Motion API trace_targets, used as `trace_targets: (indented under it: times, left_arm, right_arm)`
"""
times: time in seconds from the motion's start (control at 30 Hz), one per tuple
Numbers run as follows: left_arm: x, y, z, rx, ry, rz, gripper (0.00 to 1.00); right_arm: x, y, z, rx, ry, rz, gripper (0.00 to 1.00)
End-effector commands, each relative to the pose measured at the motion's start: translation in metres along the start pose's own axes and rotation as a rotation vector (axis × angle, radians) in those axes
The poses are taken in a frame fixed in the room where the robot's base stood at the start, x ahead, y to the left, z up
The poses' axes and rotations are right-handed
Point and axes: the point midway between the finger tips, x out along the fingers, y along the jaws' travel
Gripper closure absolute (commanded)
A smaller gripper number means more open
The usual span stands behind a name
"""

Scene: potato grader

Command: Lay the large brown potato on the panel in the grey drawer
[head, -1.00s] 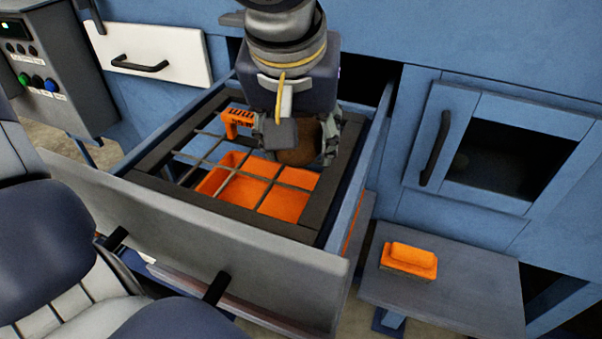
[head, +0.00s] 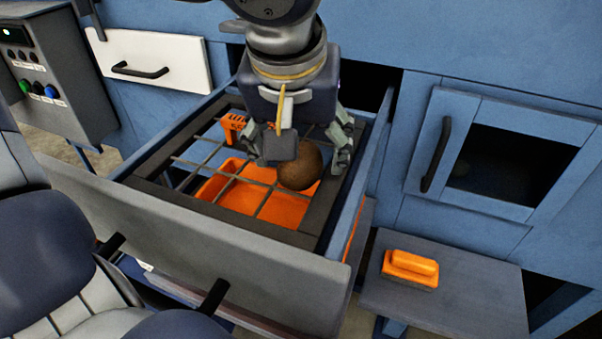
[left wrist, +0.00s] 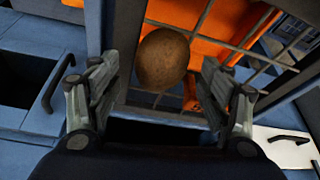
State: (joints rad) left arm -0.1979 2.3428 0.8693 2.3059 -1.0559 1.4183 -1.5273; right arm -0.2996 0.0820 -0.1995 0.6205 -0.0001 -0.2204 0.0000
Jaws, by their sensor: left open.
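The large brown potato (head: 302,166) is over the right part of the barred panel (head: 322,212) in the open grey drawer (head: 190,228). It appears to rest on the bars near the panel's right side. My left gripper (head: 303,158) points down from above, its fingers spread on either side of the potato. In the left wrist view, the potato (left wrist: 163,58) lies beyond and between the open fingertips (left wrist: 161,78), with visible gaps on both sides. My right gripper is not in view.
An orange tray (head: 245,196) lies beneath the bars. An orange clip-like part (head: 233,126) is at the panel's back left. An orange-topped block (head: 410,265) sits on a grey side table (head: 450,305). A cabinet door with a black handle (head: 436,155) stands at right.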

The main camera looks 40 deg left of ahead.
Motion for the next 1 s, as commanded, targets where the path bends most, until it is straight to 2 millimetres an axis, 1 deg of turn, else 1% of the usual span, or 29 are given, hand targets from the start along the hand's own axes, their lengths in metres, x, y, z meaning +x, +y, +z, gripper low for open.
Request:
trace_targets:
  times: [0.13, 0.23, 0.37, 0.5, 0.6, 0.7, 0.83, 1.0]
  left_arm:
    - [-0.004, 0.000, 0.000, -0.001, 0.001, 0.000, 0.28]
    - [-0.017, 0.000, -0.001, -0.001, 0.004, 0.001, 0.28]
    - [-0.043, 0.001, -0.001, -0.002, 0.006, 0.002, 0.28]
    - [-0.073, 0.001, -0.001, -0.002, 0.006, 0.002, 0.28]
    - [-0.092, 0.001, -0.001, -0.002, 0.004, 0.003, 0.28]
    - [-0.107, 0.001, -0.001, -0.002, 0.003, 0.001, 0.28]
    - [-0.117, 0.000, 0.000, -0.001, 0.002, 0.001, 0.28]
    - [-0.120, 0.000, 0.000, 0.001, 0.000, 0.000, 0.28]
  right_arm:
    - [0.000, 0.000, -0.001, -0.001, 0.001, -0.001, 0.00]
    - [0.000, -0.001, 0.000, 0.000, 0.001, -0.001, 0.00]
    - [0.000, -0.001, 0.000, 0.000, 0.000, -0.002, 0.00]
    - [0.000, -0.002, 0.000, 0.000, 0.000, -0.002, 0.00]
    - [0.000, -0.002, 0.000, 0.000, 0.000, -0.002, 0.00]
    - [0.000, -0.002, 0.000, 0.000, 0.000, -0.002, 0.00]
    - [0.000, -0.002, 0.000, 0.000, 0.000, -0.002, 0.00]
    - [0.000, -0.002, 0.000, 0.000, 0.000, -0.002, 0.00]
